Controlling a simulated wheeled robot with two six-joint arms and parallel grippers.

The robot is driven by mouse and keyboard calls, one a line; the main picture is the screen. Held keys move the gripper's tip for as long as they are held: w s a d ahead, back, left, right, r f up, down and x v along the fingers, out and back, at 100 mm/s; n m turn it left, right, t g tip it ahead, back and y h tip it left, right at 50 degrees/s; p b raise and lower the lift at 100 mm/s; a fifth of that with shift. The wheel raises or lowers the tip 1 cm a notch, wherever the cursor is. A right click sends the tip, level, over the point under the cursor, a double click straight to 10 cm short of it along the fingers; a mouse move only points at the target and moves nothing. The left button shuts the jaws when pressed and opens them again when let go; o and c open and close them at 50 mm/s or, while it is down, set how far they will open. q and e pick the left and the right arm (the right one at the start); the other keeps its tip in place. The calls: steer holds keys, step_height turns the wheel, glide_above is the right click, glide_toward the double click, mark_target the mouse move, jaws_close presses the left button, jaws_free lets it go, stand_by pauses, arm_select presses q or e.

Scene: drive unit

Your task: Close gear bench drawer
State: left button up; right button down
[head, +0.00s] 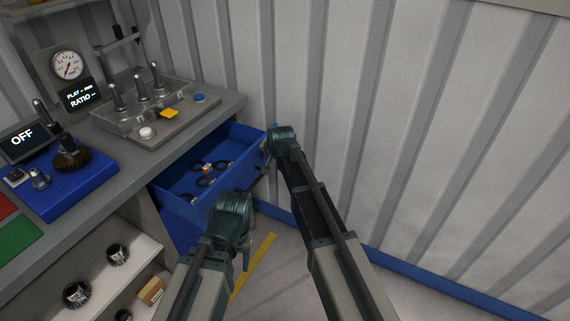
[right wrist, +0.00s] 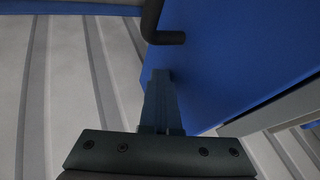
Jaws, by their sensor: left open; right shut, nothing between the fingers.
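The blue gear bench drawer (head: 240,140) stands pulled out from under the grey bench top, with several small dark rings and metal parts inside. My right gripper (head: 266,164) is at the drawer's outer front, near its right end. In the right wrist view the shut, empty fingers (right wrist: 163,75) point at the blue drawer front (right wrist: 235,50), just below a dark bent handle (right wrist: 163,38). I cannot tell whether they touch the front. My left gripper (head: 247,256) is open and empty, low in front of the drawer's near corner; its fingers are partly hidden by its wrist.
The grey bench top (head: 75,150) carries a lever panel (head: 155,110), a gauge (head: 67,65) and a blue gear fixture (head: 65,185). An open shelf (head: 95,265) with dark gears lies below. The corrugated wall (head: 420,120) rises right of the arms.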

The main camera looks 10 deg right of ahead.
steer(key=w+a, duration=0.4)
steer(key=a, duration=0.1)
steer(key=w+a, duration=0.3)
steer(key=a, duration=0.2)
steer(key=w+a, duration=0.4)
steer(key=a, duration=0.1)
steer(key=shift+w, duration=0.35)
steer(key=shift+w+a, duration=0.15)
steer(key=shift+a, duration=0.05)
steer(key=shift+a+r, duration=0.1)
steer(key=shift+s+d, duration=0.25)
steer(key=shift+d, duration=0.15)
steer(key=s+d, duration=0.2)
steer(key=d, duration=0.1)
steer(key=shift+s+d, duration=0.1)
steer(key=shift+s, duration=0.25)
steer(key=p+v, duration=0.8)
steer(key=v, duration=0.1)
steer(key=shift+r, duration=0.3)
steer(key=shift+s, duration=0.1)
